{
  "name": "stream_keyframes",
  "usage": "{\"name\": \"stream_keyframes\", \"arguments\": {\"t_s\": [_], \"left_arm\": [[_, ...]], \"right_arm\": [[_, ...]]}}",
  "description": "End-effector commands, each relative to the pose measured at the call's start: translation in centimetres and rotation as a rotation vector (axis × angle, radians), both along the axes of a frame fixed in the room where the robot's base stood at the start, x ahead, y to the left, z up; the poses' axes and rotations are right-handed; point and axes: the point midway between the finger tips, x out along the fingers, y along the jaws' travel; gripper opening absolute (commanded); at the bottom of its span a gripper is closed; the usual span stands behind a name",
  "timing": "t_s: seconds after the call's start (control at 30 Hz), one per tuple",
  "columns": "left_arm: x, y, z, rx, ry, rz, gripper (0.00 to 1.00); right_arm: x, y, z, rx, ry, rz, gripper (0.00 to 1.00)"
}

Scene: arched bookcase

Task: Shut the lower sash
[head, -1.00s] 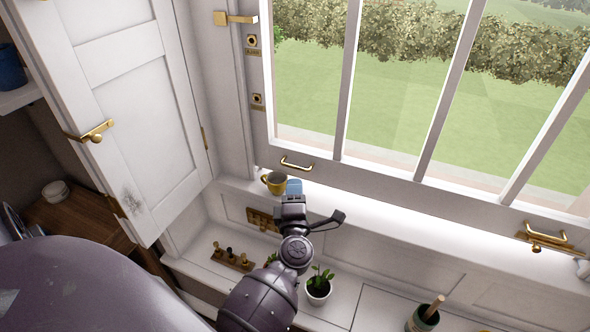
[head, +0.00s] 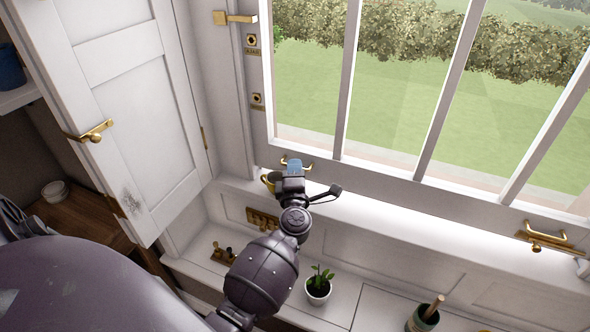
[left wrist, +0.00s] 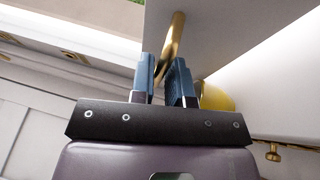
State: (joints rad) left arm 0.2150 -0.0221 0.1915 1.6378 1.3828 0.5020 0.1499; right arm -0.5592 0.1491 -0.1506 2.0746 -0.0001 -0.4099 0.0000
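The lower sash (head: 390,178) is a white window frame with tall bars. Its bottom rail carries a left brass handle (head: 309,167) and a right brass handle (head: 560,238). My left gripper (head: 294,166), with blue finger pads, is at the left handle and hides its middle. In the left wrist view, my left gripper (left wrist: 164,72) has its two fingers apart. The brass handle (left wrist: 176,36) shows at and just beyond the fingertips; I cannot tell whether it touches a finger. My right gripper is not in view.
A potted plant (head: 318,287) and a green pot (head: 425,316) stand on the lower ledge. A white shutter panel (head: 135,110) stands at the left. The sill to the right is clear.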

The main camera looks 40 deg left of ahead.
Motion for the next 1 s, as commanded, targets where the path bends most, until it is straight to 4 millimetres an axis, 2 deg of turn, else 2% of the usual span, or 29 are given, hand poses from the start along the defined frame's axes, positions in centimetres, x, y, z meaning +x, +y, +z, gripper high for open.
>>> {"name": "stream_keyframes", "arguments": {"t_s": [0.03, 0.1, 0.43, 0.57, 0.7, 0.8, 1.0], "left_arm": [[0.0, 0.0, 0.0, 0.0, 0.0, 0.0, 0.08], [0.0, 0.0, 0.0, 0.0, 0.0, 0.0, 0.0], [0.0, 0.0, -0.3, -0.001, 0.001, 0.0, 0.0], [0.0, 0.0, -1.8, -0.002, 0.006, 0.0, 0.0], [-0.1, 0.0, -4.1, -0.003, 0.013, 0.0, 0.0], [-0.2, -0.1, -5.3, -0.002, 0.013, 0.0, 0.0], [-0.1, -0.1, -5.3, -0.004, 0.008, 0.0, 0.0]], "right_arm": [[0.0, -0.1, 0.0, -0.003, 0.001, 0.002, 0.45], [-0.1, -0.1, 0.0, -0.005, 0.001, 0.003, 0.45], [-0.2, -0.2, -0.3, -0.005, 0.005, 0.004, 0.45], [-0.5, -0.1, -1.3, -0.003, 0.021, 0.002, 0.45], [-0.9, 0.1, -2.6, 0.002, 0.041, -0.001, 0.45], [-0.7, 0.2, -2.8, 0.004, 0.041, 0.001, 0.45], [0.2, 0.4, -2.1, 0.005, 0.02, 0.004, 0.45]]}}
